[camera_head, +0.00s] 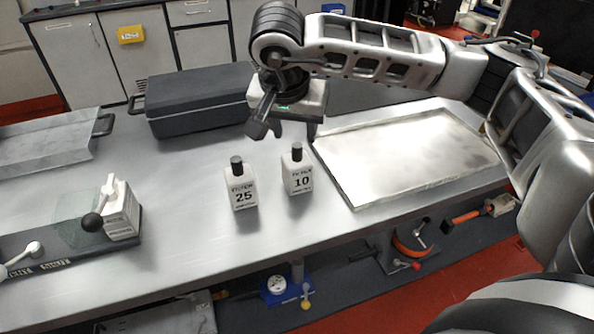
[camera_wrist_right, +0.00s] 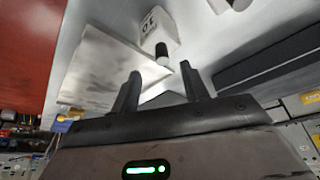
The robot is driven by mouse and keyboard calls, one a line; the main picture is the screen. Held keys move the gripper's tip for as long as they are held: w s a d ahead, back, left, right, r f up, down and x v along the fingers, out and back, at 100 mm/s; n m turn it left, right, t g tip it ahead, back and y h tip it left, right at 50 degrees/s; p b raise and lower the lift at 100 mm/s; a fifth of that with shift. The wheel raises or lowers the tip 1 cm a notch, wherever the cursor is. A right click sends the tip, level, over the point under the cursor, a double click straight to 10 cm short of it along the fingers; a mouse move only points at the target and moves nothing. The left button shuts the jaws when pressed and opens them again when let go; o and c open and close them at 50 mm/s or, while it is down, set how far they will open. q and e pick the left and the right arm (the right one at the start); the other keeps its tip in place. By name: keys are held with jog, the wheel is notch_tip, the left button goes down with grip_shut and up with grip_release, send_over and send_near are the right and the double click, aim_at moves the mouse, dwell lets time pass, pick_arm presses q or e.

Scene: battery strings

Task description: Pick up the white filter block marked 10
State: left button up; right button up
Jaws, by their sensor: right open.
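The white filter block marked 10 (camera_head: 298,176) stands upright on the grey bench in the head view, with a black knob on top. In the right wrist view the block (camera_wrist_right: 152,27) shows upside down, its black knob (camera_wrist_right: 162,52) beyond the fingertips. A similar white block marked 25 (camera_head: 241,190) stands just left of it. My right gripper (camera_head: 288,134) is open and empty, above and slightly behind block 10, apart from it. Its two spread fingers show in the wrist view (camera_wrist_right: 160,82). My left gripper is in neither view.
A shallow metal tray (camera_head: 350,188) lies right of the blocks. A dark grey case (camera_head: 200,112) stands behind them. A white device with a black-ball lever (camera_head: 122,212) is at the left. Bare bench lies in front of the blocks.

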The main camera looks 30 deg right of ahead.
aim_at(296, 147)
jog(key=shift+p+x, duration=0.4)
jog(key=shift+x, duration=2.95)
jog(key=shift+w, duration=0.2)
grip_shut()
